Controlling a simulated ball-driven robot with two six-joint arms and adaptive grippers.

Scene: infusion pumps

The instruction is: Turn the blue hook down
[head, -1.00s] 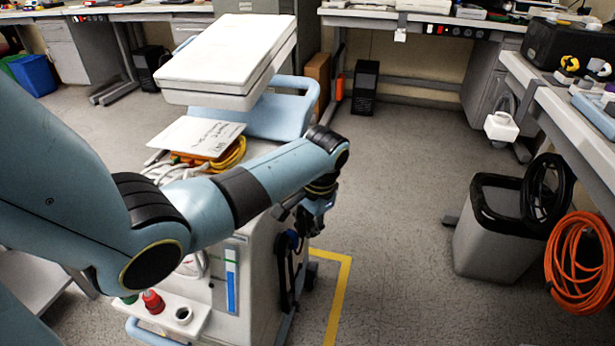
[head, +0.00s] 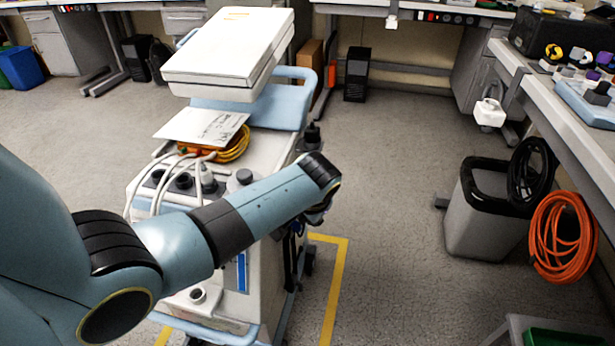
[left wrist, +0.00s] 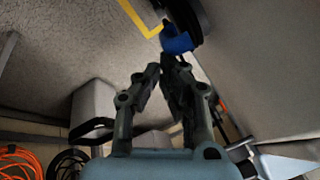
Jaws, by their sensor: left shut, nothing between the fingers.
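The blue hook (left wrist: 178,43) shows in the left wrist view, on a dark round mount on the side of the pale cart (left wrist: 265,60). It curves out from the mount toward the left of that picture. My left gripper (left wrist: 162,68) has its dark fingers drawn together and empty. Its tips appear just below the hook in that view, and I cannot tell whether they touch it. In the head view the left arm crosses in front of the cart (head: 275,143), and its wrist mostly hides the gripper and the hook. My right gripper is in neither view.
A white box-like unit (head: 225,55), a paper sheet (head: 203,127) and a coiled yellow cable (head: 232,148) are on the cart. Yellow tape (head: 337,290) marks the floor beside it. A grey bin (head: 485,220) and an orange hose (head: 562,237) stand right. Floor between is clear.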

